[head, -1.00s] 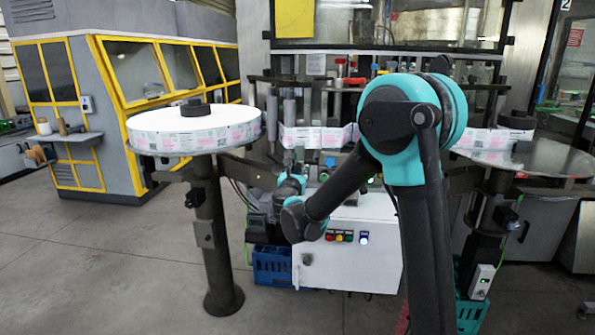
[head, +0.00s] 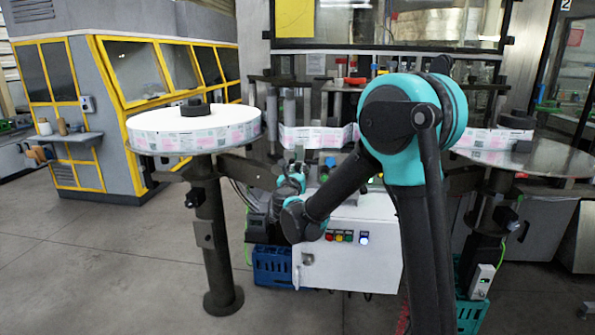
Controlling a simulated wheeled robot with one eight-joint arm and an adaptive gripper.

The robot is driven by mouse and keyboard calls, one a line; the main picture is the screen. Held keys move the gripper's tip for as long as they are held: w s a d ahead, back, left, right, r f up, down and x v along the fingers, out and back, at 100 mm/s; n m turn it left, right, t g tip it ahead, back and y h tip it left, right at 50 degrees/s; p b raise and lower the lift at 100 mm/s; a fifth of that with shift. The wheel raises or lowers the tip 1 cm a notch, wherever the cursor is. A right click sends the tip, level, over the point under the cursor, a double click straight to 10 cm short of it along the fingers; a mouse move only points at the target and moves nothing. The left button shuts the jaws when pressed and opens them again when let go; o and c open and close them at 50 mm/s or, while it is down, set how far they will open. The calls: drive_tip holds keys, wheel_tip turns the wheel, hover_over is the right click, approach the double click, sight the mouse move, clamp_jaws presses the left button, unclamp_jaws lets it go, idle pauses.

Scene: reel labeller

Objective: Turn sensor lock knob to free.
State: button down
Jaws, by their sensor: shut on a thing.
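My gripper (head: 297,166) is small and partly hidden beyond my teal wrist, in the middle of the head view. It is at the front of the labeller, just below the label web (head: 305,137). It is shut on the sensor lock knob, which is too small and covered by the fingers to make out. I cannot tell which way the knob is turned.
A label reel (head: 195,130) lies on a round table at left; another round plate (head: 540,158) is at right. Below my wrist is a white cabinet (head: 345,265) with coloured buttons. A blue crate (head: 272,267) stands beside it. The floor at front left is clear.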

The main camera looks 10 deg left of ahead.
drive_tip(key=n, duration=2.1)
drive_tip(key=shift+n, duration=0.4)
drive_tip(key=n, duration=0.5)
drive_tip(key=shift+n, duration=0.3)
drive_tip(key=c, duration=1.3)
unclamp_jaws()
